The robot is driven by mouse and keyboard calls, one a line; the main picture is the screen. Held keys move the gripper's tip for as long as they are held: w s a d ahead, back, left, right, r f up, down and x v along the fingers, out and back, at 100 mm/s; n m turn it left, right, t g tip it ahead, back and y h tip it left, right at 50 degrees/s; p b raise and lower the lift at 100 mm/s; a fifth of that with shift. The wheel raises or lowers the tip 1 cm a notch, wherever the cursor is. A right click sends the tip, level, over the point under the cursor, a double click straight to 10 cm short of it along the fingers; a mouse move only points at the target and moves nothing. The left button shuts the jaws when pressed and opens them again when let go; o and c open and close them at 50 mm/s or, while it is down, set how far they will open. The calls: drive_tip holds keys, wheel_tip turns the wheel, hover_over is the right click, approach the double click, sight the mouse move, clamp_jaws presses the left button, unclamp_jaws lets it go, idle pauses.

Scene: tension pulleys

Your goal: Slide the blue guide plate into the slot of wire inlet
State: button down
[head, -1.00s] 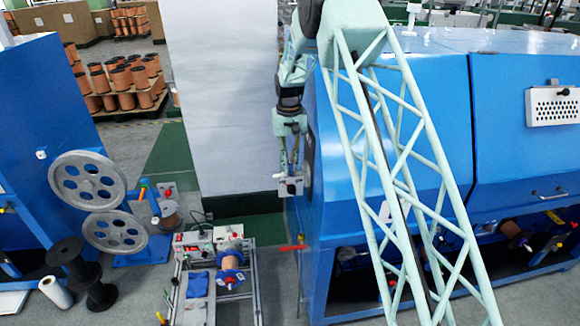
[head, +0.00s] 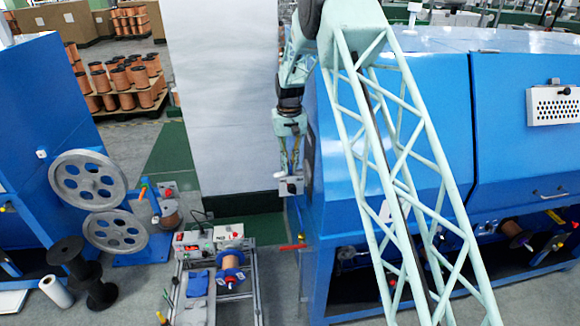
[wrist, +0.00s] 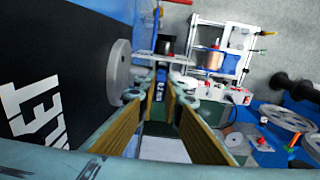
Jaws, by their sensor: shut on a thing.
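The wire inlet is on the end of the blue machine (head: 420,120); its black panel (wrist: 55,85) with partly cut-off white lettering ending in "LET" fills the left of the wrist view. My gripper (wrist: 160,92) points away from the wrist camera, its two fingers drawn close together at the tips. A small blue piece, seemingly the guide plate (wrist: 160,88), shows between the tips. A pale plate (wrist: 168,60) lies just beyond them, with a black knob above. In the head view my gripper (head: 289,165) hangs beside the machine's left end, above a pale plate with a knob (head: 290,187). The slot itself is not clear.
A small bench with a copper reel (head: 231,262) stands below left, with a red lever (head: 293,247) between it and the machine. Grey pulley wheels (head: 88,180) and black spools (head: 68,252) are farther left. A white panel (head: 215,90) stands behind my arm.

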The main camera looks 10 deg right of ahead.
drive_tip(key=shift+r, duration=0.3)
idle(0.9)
drive_tip(key=c, duration=2.7)
unclamp_jaws()
drive_tip(key=shift+r, duration=0.15)
drive_tip(key=shift+a+r, duration=0.1)
drive_tip(key=shift+r, duration=5.75)
